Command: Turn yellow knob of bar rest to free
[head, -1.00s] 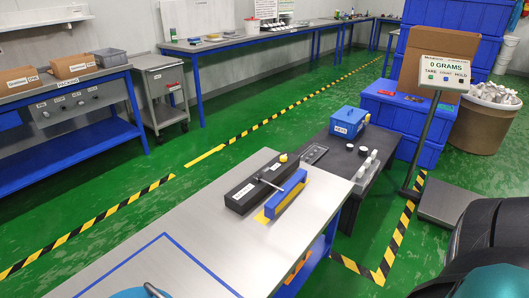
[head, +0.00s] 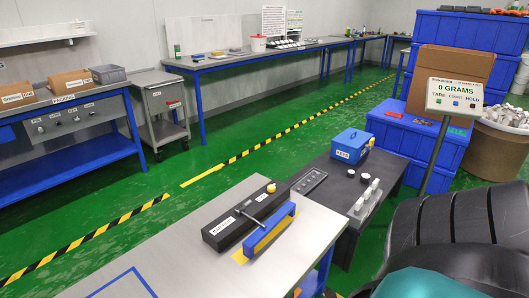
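The bar rest looks to be the long black box (head: 228,230) on the steel table, with a white label on its side too small to read surely. A small yellow knob (head: 271,187) stands on top at its far right end, and nothing touches it. Small white labels (head: 244,205) lie on its top. A thin metal bar with a handle (head: 252,219) lies over the box. A blue block (head: 266,230) stands in front, on a yellow strip. Neither of my grippers is in view; only part of my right arm shows at the lower right.
A black side table (head: 333,192) holds a blue KEYS box (head: 351,145), a tray and white bottles (head: 366,196). A scale display (head: 460,97) reads 0 GRAMS. Blue crates (head: 445,60) stand behind. The steel table (head: 185,262) is clear left of the box.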

